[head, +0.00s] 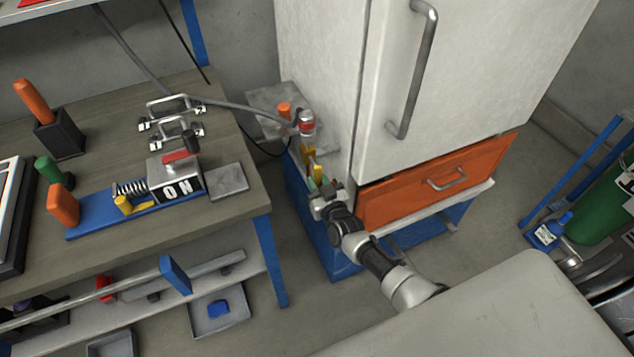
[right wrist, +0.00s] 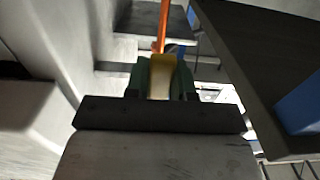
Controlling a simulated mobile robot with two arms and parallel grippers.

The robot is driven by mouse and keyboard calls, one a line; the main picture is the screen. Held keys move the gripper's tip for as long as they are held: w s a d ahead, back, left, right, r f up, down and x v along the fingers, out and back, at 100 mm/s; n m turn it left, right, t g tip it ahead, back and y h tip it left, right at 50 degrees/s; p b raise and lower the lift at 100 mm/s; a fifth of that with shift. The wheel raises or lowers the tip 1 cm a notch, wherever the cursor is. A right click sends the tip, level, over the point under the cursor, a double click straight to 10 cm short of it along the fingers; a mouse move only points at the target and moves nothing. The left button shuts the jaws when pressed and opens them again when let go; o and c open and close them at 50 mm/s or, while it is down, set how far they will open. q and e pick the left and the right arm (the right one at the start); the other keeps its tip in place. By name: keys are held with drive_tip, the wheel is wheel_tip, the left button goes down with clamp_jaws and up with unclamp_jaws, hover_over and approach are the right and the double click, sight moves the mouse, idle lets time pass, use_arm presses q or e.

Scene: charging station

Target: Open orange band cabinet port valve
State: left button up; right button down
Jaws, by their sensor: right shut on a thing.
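The white cabinet (head: 335,65) has an orange band (head: 435,180) with a handle across its lower front. On its left side is a port with a red and silver fitting (head: 306,123) at a hose end, with yellow parts (head: 309,155) below it. My right gripper (head: 318,184) is beside this side, low near the yellow parts. In the right wrist view its two dark green fingers (right wrist: 162,80) are shut on a yellow handle (right wrist: 161,77), which I take to be the port valve's. An orange part (right wrist: 163,25) rises beyond it. The valve body is mostly hidden. My left gripper is not in view.
A workbench (head: 235,150) with a blue-based switch fixture (head: 130,208) stands to the left, its corner close to the cabinet. A grey hose (head: 215,105) runs from the bench side to the port. Floor is open between.

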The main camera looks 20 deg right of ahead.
drive_tip(key=shift+d+f, duration=0.1)
drive_tip(key=c, duration=1)
unclamp_jaws()
drive_tip(key=shift+o, duration=0.2)
drive_tip(key=shift+s, duration=0.1)
drive_tip(key=s, duration=1)
drive_tip(key=shift+s+d+p, duration=0.2)
drive_tip(key=shift+s+p, duration=0.15)
drive_tip(key=shift+p, duration=0.1)
